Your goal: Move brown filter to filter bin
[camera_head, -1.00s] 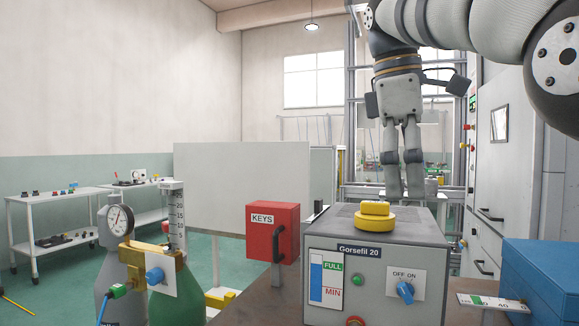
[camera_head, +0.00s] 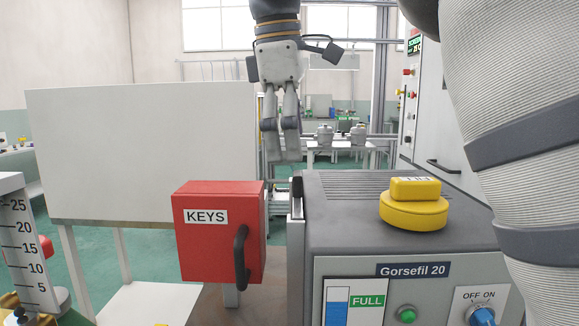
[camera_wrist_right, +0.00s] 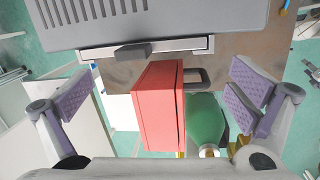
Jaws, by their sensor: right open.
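I cannot make out a brown filter or a filter bin in either view. The grey Gorsefil 20 unit (camera_head: 400,245) stands at the right in the head view. A dark handle (camera_wrist_right: 133,50) sits on a metal strip (camera_wrist_right: 185,46) along its side in the wrist view. My right gripper (camera_head: 281,157) points down beyond the unit's left side, apart from it. In the wrist view its purple-padded fingers (camera_wrist_right: 160,75) are spread wide, with nothing between them, and the strip and handle lie ahead. My left gripper is not in view.
A red KEYS box (camera_head: 218,232) stands left of the unit; it also shows in the wrist view (camera_wrist_right: 158,105) beside a green bottle (camera_wrist_right: 205,122). A yellow FILL cap (camera_head: 414,212) tops the unit. A white panel (camera_head: 140,150) stands behind. My arm fills the right side.

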